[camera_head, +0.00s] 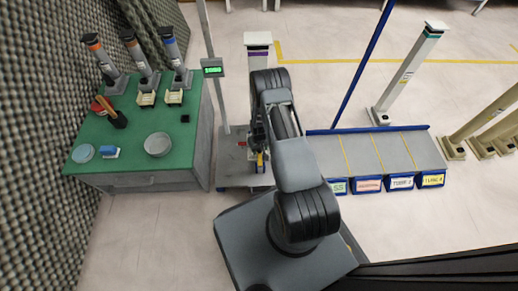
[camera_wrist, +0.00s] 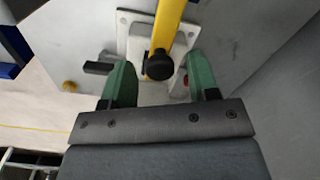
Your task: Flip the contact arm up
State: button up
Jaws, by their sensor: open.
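The contact arm is a yellow bar (camera_wrist: 168,24) with a round black knob (camera_wrist: 160,65) at its near end, in front of a pale mounting plate (camera_wrist: 131,29) in the wrist view. In the head view a small yellow part (camera_head: 260,160) shows beside my arm, which hides most of the fixture. My gripper (camera_wrist: 160,68) is open, with one green finger on each side of the knob. Gaps show between both fingers and the knob; I cannot tell its depth relative to the fingertips.
A green-topped table (camera_head: 130,130) with tools and a bowl (camera_head: 158,144) stands at left. A grey sloped rack (camera_head: 375,152) with labelled bins stands at right.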

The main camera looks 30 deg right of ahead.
grip_shut()
jog(key=shift+a, duration=0.15)
jog(key=shift+s+r, duration=0.1)
jog(key=shift+r, duration=0.05)
